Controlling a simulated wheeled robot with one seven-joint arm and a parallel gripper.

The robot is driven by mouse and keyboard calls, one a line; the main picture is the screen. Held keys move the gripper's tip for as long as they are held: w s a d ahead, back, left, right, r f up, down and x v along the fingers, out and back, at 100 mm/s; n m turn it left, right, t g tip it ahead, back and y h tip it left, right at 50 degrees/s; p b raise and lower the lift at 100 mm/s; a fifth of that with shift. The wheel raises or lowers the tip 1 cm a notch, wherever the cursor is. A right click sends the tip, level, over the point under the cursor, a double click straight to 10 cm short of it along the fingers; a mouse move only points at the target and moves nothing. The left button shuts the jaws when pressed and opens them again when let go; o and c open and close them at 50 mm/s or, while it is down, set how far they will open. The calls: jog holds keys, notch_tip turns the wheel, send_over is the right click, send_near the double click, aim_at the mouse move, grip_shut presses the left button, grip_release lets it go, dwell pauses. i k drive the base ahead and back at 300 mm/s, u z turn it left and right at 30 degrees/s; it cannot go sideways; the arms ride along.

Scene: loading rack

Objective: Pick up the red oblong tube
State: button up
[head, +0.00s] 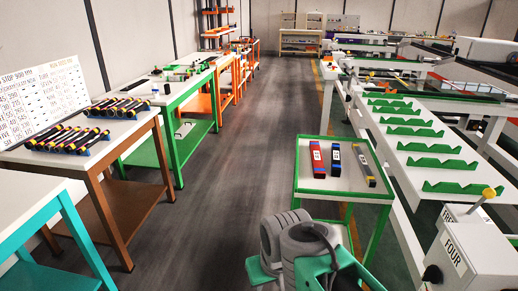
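The red oblong tube (317,160) lies on the white top of a small green-framed table (335,190), in the right half of the head view. It is leftmost of three tubes and has a pale label and a dark near end. A dark blue tube (336,160) lies just right of it, with a gap between. A grey and yellow tube (364,165) lies tilted further right. Nothing covers the red tube. My grey and green arm links show at the bottom, in front of the table's near side. My gripper cannot be made out.
Open floor (215,210) runs along the left of the small table. A brown-legged table (105,170) with several dark rollers stands at left, before a green table (195,92). A rack with green notched holders (430,147) and a white box (470,250) stand at right.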

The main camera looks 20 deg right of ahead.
aim_at(318, 169)
jog(key=u, duration=0.45)
jog(key=i, duration=2.7)
jog(key=z, duration=1.65)
jog(key=i, duration=0.9)
jog(key=z, duration=0.9)
